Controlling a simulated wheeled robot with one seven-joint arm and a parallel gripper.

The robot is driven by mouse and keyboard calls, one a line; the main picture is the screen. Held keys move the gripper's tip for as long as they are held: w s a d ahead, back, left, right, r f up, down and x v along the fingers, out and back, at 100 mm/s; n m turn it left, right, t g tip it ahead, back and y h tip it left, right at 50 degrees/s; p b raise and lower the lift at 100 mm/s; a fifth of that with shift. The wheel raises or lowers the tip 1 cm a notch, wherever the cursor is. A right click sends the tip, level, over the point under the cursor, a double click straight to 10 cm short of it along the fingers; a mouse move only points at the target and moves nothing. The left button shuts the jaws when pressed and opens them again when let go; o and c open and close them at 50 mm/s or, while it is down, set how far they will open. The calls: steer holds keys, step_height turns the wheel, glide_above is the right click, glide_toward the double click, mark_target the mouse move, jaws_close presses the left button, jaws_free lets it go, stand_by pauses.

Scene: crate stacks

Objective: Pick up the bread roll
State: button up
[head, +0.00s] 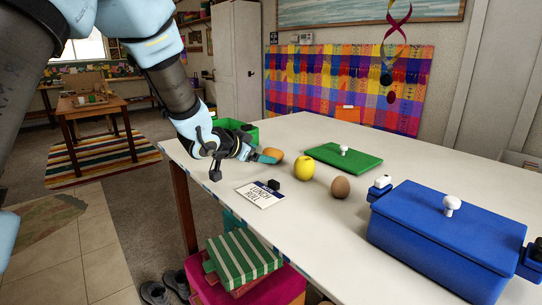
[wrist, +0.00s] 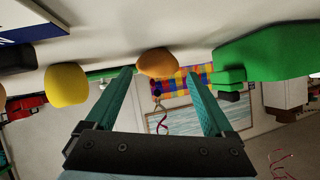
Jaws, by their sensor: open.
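The bread roll (head: 273,154) is a small orange-brown rounded thing on the white table, near its far left part. It also shows in the wrist view (wrist: 157,62), upside down, lying ahead of and between the two fingertips. My gripper (head: 259,157) is low over the table beside the roll, with its teal fingers pointing at it. In the wrist view my gripper (wrist: 160,74) is open, with a finger on each side and nothing held. I cannot tell whether a fingertip touches the roll.
A green box (head: 249,129) is behind my gripper. A green lid (head: 360,162) and blue lidded box (head: 430,245) are right.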

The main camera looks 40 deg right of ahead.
mark_target(269, 153)
steer(key=x, duration=0.1)
steer(key=p+x, duration=0.1)
steer(key=x, duration=0.1)
steer(key=shift+s+d+r, duration=0.15)
steer(key=shift+d, duration=0.3)
steer(key=shift+w+d+f+p, duration=0.2)
steer(key=shift+d+f+p, duration=0.15)
steer(key=shift+d, duration=0.2)
steer(key=c, duration=1)
